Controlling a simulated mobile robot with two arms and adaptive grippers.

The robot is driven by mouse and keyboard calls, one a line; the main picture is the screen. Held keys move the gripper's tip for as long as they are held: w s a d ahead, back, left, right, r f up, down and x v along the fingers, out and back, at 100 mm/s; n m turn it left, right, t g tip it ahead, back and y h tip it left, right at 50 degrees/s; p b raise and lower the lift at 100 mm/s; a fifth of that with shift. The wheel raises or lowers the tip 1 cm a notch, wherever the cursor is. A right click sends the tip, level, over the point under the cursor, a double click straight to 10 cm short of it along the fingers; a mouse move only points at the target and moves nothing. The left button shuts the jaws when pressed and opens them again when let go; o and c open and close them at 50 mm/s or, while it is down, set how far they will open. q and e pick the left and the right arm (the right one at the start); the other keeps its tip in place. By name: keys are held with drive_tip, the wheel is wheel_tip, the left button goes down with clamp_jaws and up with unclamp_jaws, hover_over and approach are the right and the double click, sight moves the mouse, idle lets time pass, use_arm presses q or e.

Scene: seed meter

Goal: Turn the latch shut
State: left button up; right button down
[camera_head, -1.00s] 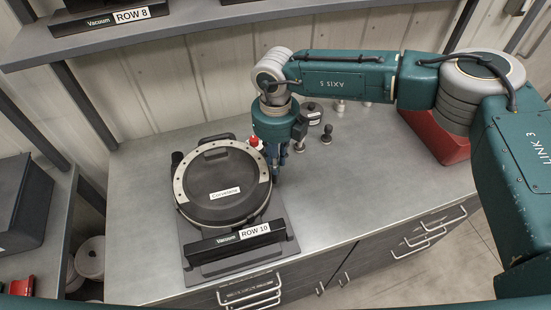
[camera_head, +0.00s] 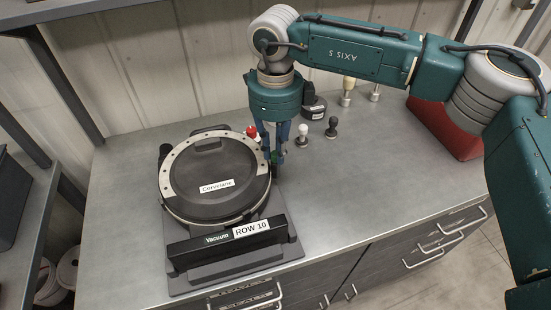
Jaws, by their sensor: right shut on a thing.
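The seed meter (camera_head: 200,175) sits on a dark base plate on the bench. A red knob (camera_head: 252,131) shows at the meter's upper right edge, near my right gripper. My right gripper (camera_head: 274,165) points down at the right rim of the meter. Its blue fingers are shut on a small dark part there, which looks like the latch; the fingers and rim hide most of it. My left gripper is not in view.
A black bar labelled "Vacuum ROW 10" (camera_head: 228,243) stands at the front of the base plate. White (camera_head: 302,134) and black (camera_head: 331,126) knobs and a black round piece (camera_head: 313,108) stand behind and right of the gripper. A red bin (camera_head: 445,128) is at the right. The front right bench top is clear.

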drive_tip(key=n+b, duration=0.3)
drive_tip(key=n, duration=0.1)
drive_tip(key=shift+f+n, duration=0.1)
drive_tip(key=shift+n, duration=0.3)
drive_tip(key=shift+n+b, duration=0.8)
drive_tip(key=shift+n, duration=0.4)
drive_tip(key=shift+n+b, duration=0.45)
drive_tip(key=shift+n, duration=1.05)
drive_tip(key=shift+r, duration=0.2)
drive_tip(key=c, duration=1.6)
unclamp_jaws()
drive_tip(key=shift+s, duration=0.1)
